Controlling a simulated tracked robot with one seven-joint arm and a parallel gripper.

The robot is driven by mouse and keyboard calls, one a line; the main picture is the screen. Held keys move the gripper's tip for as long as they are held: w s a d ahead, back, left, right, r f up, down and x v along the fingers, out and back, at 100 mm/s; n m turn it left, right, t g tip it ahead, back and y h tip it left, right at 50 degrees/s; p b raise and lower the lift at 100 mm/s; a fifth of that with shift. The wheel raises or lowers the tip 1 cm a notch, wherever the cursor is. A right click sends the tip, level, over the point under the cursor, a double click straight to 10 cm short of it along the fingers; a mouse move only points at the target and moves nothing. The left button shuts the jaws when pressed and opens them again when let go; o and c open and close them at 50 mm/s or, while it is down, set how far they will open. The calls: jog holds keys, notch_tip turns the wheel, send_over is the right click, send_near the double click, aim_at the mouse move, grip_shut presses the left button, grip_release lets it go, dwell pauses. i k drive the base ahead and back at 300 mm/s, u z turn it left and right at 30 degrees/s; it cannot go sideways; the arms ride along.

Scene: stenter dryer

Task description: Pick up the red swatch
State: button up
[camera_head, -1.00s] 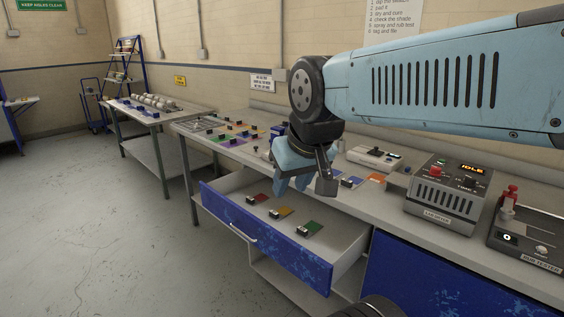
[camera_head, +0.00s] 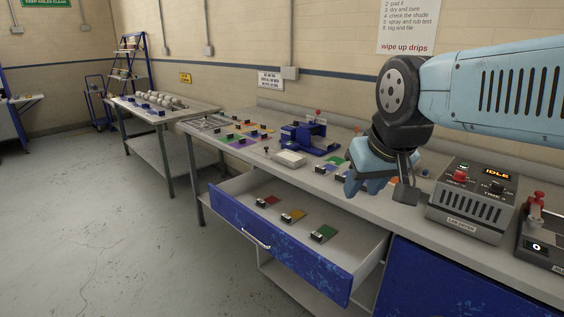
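A red swatch (camera_head: 268,201) lies in the open blue-fronted drawer (camera_head: 280,248), at its left end. A yellow swatch (camera_head: 293,216) and a green swatch (camera_head: 324,233) lie to its right in the same drawer. Each has a small dark and pale piece at its near-left edge. My gripper (camera_head: 364,189) hangs above the bench's front edge, to the right of the red swatch and well apart from it. Its light blue fingers point down and show nothing between them. The gap between the fingers is not clear from this angle.
A blue device (camera_head: 304,138) and a small white box (camera_head: 289,159) stand on the bench behind the drawer. More coloured swatches (camera_head: 240,135) lie on the bench to the left. A grey unit reading IDLE (camera_head: 470,203) stands right of my gripper. Space above the drawer is clear.

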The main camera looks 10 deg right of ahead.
aim_at(267, 203)
jog(key=u, duration=0.05)
jog(key=k, duration=0.35)
jog(key=u, duration=0.5)
jog(key=i, duration=1.65)
jog(key=z, duration=0.55)
